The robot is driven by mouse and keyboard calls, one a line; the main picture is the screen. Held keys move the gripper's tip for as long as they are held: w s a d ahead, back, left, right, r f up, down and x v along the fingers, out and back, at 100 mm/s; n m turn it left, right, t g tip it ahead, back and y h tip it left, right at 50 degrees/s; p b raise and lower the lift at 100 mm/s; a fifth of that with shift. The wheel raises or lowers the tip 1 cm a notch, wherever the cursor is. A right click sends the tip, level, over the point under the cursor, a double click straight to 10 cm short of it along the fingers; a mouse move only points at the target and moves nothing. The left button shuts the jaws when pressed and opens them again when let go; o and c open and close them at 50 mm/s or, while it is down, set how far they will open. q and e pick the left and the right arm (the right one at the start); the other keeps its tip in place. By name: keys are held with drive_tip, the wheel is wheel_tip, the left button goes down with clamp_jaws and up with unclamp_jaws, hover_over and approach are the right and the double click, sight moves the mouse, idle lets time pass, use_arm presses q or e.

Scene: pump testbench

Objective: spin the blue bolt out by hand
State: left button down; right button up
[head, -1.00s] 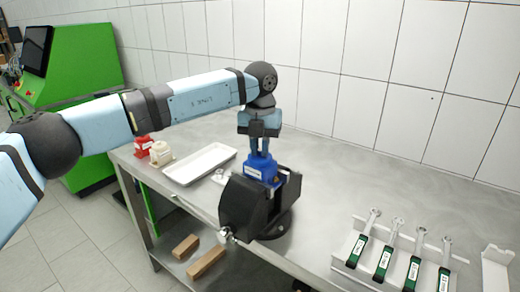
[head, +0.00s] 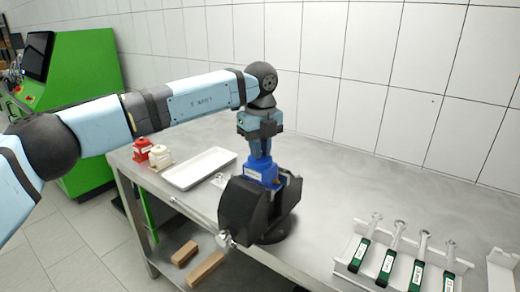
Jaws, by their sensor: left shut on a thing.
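A blue pump body (head: 262,171) with a white label sits clamped in a black vise (head: 240,206) on the metal table. My left gripper (head: 260,154) points straight down from above, its blue-grey fingers at the top of the pump. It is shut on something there. The blue bolt itself is hidden by the fingers and too small to make out. My right gripper is not in view.
A white tray (head: 199,168), a red bottle (head: 142,148) and a cream bottle (head: 160,157) stand left of the vise. Several green-handled wrenches (head: 390,262) lie in a white rack at the front right. The table behind the vise is clear.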

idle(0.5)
use_arm(q)
drive_tip(key=c, duration=1.2)
unclamp_jaws()
drive_tip(key=shift+o, duration=0.5)
drive_tip(key=shift+r, duration=0.1)
wheel_tip(320, 180, up, 14)
drive_tip(key=shift+f, duration=0.2)
